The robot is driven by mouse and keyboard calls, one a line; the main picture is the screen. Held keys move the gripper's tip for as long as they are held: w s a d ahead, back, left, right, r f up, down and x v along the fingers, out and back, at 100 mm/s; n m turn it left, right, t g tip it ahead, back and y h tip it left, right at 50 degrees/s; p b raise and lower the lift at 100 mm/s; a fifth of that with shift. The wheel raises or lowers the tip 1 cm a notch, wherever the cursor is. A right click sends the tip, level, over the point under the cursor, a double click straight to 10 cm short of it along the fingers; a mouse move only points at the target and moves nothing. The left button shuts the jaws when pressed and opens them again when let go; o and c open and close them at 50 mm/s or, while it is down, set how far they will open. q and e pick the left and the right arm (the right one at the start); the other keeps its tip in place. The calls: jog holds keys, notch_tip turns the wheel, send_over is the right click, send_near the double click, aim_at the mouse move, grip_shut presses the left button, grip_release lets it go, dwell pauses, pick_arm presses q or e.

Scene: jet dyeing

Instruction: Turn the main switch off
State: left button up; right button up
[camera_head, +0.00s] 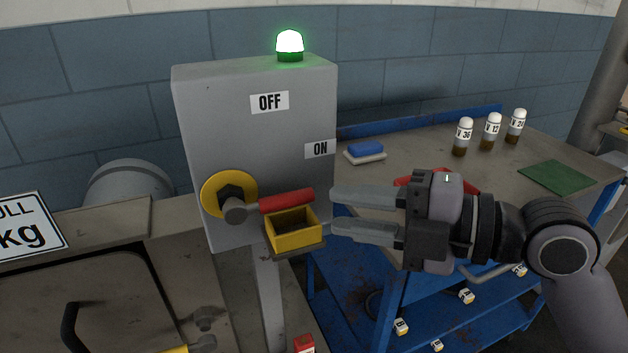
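The main switch is a grey box (255,130) with an OFF label (269,102) at its upper middle and an ON label (320,149) at its right. A round yellow plate (213,194) carries the switch handle, whose red grip (287,200) points right, below the ON label. A green lamp (289,45) glows on top of the box. My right gripper (335,211) is open, its two fingers pointing left, just right of the red grip's end. Nothing shows between the fingers. My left gripper is out of view.
A small yellow open box (292,230) sits right below the red grip, close to my lower finger. A blue cart (450,335) stands behind my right arm, with several capped bottles, a blue sponge (366,148) and a green cloth (556,177) on top.

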aim_at(297, 202)
jog(key=shift+p+x, duration=0.65)
jog(key=shift+x, duration=2.9)
jog(key=shift+r, duration=0.15)
jog(key=shift+c, duration=0.3)
grip_shut()
